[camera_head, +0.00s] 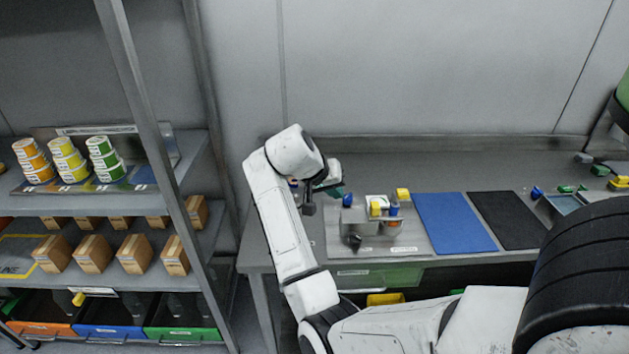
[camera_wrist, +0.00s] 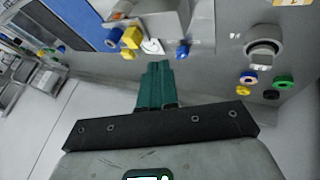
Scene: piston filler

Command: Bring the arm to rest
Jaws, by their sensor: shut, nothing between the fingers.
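My arm (camera_head: 277,220) is raised and bent above the left end of the workbench. My gripper (camera_head: 334,190) hangs over the bench's left edge, left of the small metal fixture. In the wrist view its green fingers (camera_wrist: 155,86) are together with nothing between them. They point toward the fixture and the bench and appear apart from both.
The metal fixture (camera_head: 357,223) holds blue and yellow parts. A blue mat (camera_head: 455,222) and a black mat (camera_head: 507,219) lie to its right. A shelf rack with cans and cardboard boxes (camera_head: 93,253) stands at left. Round coloured buttons (camera_wrist: 285,82) show in the wrist view.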

